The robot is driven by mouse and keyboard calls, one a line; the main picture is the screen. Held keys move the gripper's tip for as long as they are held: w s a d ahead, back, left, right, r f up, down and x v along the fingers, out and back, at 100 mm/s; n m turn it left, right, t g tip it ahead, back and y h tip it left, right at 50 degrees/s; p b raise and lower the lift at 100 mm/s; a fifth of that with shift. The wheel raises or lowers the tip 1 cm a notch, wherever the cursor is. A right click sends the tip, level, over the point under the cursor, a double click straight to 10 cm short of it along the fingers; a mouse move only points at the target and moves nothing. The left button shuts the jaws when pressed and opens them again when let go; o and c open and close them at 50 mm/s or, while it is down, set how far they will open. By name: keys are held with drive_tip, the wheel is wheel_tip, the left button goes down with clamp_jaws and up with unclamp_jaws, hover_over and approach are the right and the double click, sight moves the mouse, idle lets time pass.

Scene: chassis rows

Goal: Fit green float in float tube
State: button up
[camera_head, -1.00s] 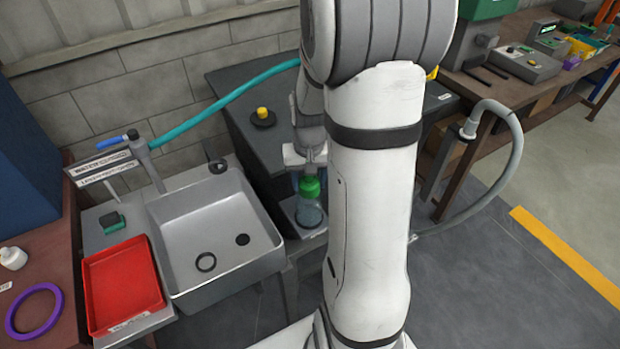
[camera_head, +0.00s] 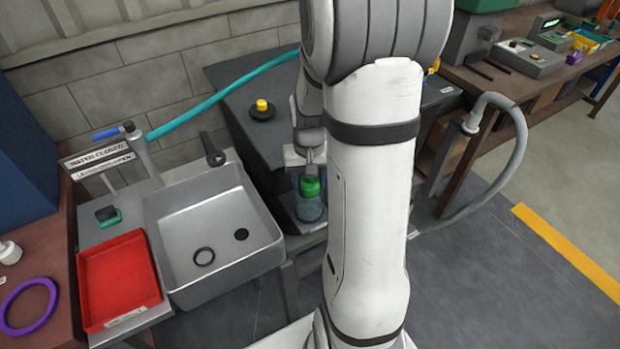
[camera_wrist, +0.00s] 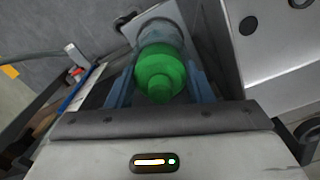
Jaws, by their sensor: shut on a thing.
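The green float (camera_head: 310,187) is held between the fingers of my gripper (camera_wrist: 160,68). In the wrist view the float (camera_wrist: 158,72) has one finger on each side. The clear float tube (camera_head: 309,209) stands on a pale plate directly below the float in the head view. Its pale rounded body (camera_wrist: 157,31) also shows just beyond the float in the wrist view. The float appears lined up with the tube's top. I cannot tell whether its lower end is inside the tube. My arm hides part of the area to the right.
A grey sink (camera_head: 215,235) and a red tray (camera_head: 118,280) are to the left. A dark bench (camera_head: 250,85) with a yellow-topped black knob (camera_head: 262,108) is behind my gripper. A teal hose (camera_head: 215,95) runs to the bench. A purple ring (camera_head: 28,305) lies far left.

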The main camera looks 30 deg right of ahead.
drive_tip(key=shift+s+a+f, duration=0.1)
drive_tip(key=shift+s+f, duration=0.15)
drive_tip(key=shift+f, duration=0.15)
idle(0.3)
drive_tip(key=o, duration=0.8)
drive_tip(key=shift+o, duration=1.2)
wheel_tip(320, 180, up, 8)
drive_tip(key=shift+w+r, duration=0.15)
drive_tip(key=shift+r, duration=0.1)
drive_tip(key=s+a+r+n+t, duration=0.2)
drive_tip(key=s+a+r+n, duration=0.2)
drive_tip(key=s+a, duration=0.7)
drive_tip(key=shift+s+a+r+t, duration=0.4)
drive_tip(key=shift+s+r, duration=0.2)
drive_tip(key=shift+r, duration=0.35)
